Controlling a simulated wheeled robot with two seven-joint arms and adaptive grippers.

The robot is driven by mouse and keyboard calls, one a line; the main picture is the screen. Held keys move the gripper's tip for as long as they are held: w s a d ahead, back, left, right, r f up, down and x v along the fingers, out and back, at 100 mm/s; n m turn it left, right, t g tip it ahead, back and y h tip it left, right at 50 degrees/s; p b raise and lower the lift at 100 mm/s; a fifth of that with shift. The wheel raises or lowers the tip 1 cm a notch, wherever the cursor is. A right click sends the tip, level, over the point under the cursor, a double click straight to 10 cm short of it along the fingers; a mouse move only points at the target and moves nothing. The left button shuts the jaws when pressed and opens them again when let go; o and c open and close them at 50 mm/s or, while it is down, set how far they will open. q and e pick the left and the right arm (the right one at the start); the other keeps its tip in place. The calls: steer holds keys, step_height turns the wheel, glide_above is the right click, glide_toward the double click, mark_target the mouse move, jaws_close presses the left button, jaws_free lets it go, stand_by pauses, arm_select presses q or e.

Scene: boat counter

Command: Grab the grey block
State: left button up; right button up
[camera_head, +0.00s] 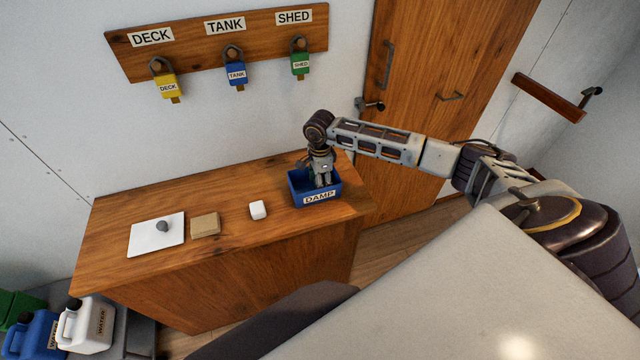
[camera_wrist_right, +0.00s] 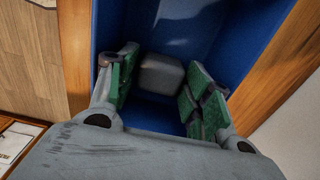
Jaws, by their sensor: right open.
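The grey block (camera_wrist_right: 161,75) lies on the floor of the blue bin labelled DAMP (camera_head: 318,197). In the head view the block is hidden by the gripper and the bin wall. My right gripper (camera_head: 322,180) reaches down into the bin. In the right wrist view the right gripper's green-padded fingers (camera_wrist_right: 158,88) are open, one on each side of the block, with gaps showing between pads and block. The blue bin's inner wall also shows in the right wrist view (camera_wrist_right: 232,45). My left gripper is not in view.
On the wooden counter (camera_head: 120,197) lie a white block (camera_head: 258,210), a tan block (camera_head: 205,224) and a white sheet (camera_head: 142,240) with a dark grey lump (camera_head: 163,226). Jugs (camera_head: 88,325) stand at lower left.

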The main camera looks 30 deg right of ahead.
steer(key=shift+f, duration=0.55)
steer(key=c, duration=0.7)
steer(key=shift+r, duration=0.15)
steer(key=shift+r+b, duration=0.95)
steer(key=shift+r, duration=4)
